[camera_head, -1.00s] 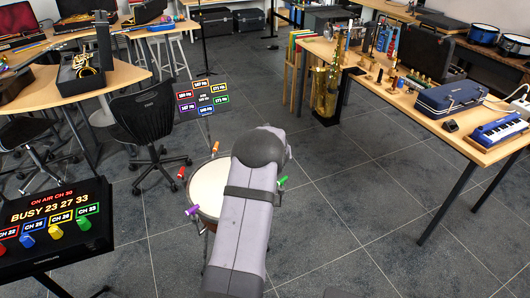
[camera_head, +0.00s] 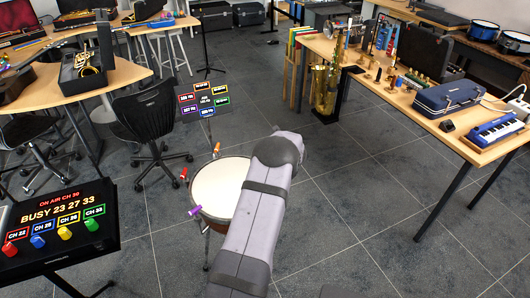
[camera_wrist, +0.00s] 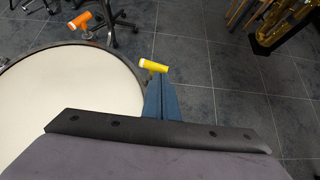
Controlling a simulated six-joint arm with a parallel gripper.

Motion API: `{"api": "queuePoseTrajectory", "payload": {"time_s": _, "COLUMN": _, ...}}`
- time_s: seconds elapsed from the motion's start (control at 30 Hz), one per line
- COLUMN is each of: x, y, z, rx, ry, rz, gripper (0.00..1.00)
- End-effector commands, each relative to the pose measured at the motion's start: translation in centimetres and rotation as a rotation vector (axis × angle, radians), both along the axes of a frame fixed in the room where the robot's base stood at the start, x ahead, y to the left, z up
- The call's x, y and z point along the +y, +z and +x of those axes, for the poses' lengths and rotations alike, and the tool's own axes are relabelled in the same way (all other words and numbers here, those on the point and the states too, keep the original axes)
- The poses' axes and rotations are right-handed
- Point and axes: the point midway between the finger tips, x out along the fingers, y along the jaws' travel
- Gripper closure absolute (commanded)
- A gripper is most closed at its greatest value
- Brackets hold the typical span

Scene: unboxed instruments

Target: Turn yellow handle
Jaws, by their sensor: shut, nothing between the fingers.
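The yellow handle (camera_wrist: 154,66) is a short peg with a pale end at the right rim of the drum (camera_wrist: 65,105) in the wrist view. My gripper (camera_wrist: 161,80) has its blue fingers together, with the tips right at the yellow handle's near side. I cannot tell whether they touch it. In the head view my arm hides the gripper and the yellow handle. The drum's pale head (camera_head: 217,188) shows left of my arm there. An orange handle (camera_wrist: 80,20) sits further left on the rim in the wrist view.
A red handle (camera_head: 183,173) and a purple handle (camera_head: 195,211) are on the drum's left side. A display stand (camera_head: 206,98) with coloured boxes stands behind it. A panel with coloured knobs (camera_head: 65,233) is at left. An instrument table (camera_head: 478,150) is at right. Open floor lies between.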

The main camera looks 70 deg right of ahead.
Motion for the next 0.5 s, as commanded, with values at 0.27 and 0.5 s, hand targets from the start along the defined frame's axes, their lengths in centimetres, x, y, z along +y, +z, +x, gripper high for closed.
{"api": "queuePoseTrajectory", "payload": {"time_s": 0.27, "x": -0.43, "y": 0.01, "z": -0.21, "rx": -0.001, "ry": 0.099, "rz": 0.0, "gripper": 1.0}}
{"api": "queuePoseTrajectory", "payload": {"time_s": 0.5, "x": -0.72, "y": -0.12, "z": -0.37, "rx": 0.0, "ry": 0.17, "rz": 0.0, "gripper": 1.0}}
